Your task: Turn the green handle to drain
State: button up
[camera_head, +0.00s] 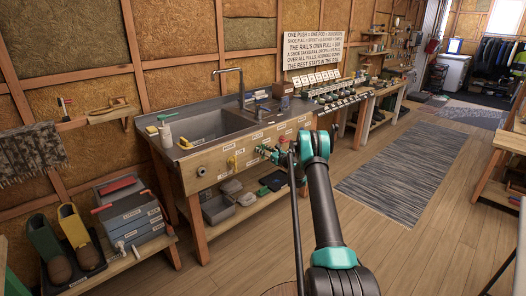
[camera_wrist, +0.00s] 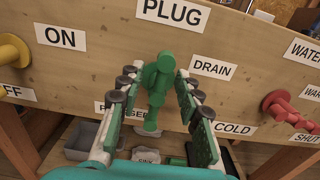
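The green handle (camera_wrist: 157,80) is on the wooden front panel, in the middle of the wrist view. Its knob end is up and its narrower part hangs down. A PLUG label (camera_wrist: 172,12) is above it and a DRAIN label (camera_wrist: 213,67) is to its right. A label below is partly hidden by my left finger. My gripper (camera_wrist: 158,84) is open, with one finger on each side of the handle. I cannot tell whether either finger touches it. In the head view my gripper (camera_head: 272,154) is at the sink cabinet's front, where the handle is hard to make out.
A yellow handle (camera_wrist: 12,50) by an ON label is at left. A red handle (camera_wrist: 290,108) by COLD and WATER labels is at right. A shelf below the panel holds a grey bin (camera_wrist: 88,138). The sink (camera_head: 205,127) is above. Floor around a striped rug (camera_head: 405,160) is clear.

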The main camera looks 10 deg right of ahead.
grip_shut()
